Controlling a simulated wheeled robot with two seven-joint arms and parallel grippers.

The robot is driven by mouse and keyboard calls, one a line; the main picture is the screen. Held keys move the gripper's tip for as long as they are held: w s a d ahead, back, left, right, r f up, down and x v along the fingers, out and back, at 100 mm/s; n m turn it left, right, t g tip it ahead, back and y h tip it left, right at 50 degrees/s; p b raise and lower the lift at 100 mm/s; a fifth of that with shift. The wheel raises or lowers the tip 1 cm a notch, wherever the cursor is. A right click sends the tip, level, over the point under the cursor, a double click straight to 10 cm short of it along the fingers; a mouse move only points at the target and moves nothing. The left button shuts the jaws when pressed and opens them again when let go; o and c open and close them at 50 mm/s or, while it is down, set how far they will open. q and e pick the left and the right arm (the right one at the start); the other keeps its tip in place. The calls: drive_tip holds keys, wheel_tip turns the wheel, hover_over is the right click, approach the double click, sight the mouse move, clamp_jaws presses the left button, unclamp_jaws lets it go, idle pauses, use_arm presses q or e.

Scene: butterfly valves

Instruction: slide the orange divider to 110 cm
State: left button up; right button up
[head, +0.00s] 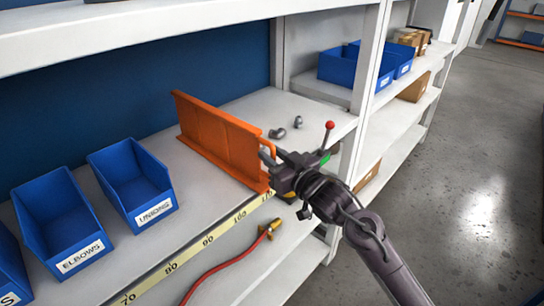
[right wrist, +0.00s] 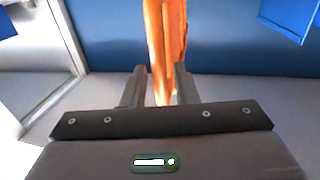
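The orange divider (head: 215,138) stands upright across the white shelf, its front foot at the yellow scale (head: 208,238), just past what looks like the 100 mark. An orange handle (head: 268,147) shows at its front end. My right gripper (head: 273,158) is at this front end, its fingers on either side of the orange part. In the right wrist view the orange divider (right wrist: 163,50) rises between the two fingers (right wrist: 162,92), with narrow gaps beside it low down; I cannot tell whether either finger touches. My left gripper is not in view.
Blue bins labelled unions (head: 133,185) and elbows (head: 58,220) stand left of the divider. Small grey fittings (head: 278,133) lie right of it. A shelf upright (head: 368,60) stands further right. A red hose with a brass end (head: 264,231) lies below the scale.

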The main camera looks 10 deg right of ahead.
drive_tip(key=shift+s+d+f+b, duration=0.2)
drive_tip(key=shift+s+b, duration=0.1)
drive_tip(key=shift+s, duration=0.15)
drive_tip(key=b+v, duration=0.2)
drive_tip(key=v, duration=0.4)
drive_tip(key=shift+s+d+r, duration=0.2)
drive_tip(key=shift+s, duration=0.2)
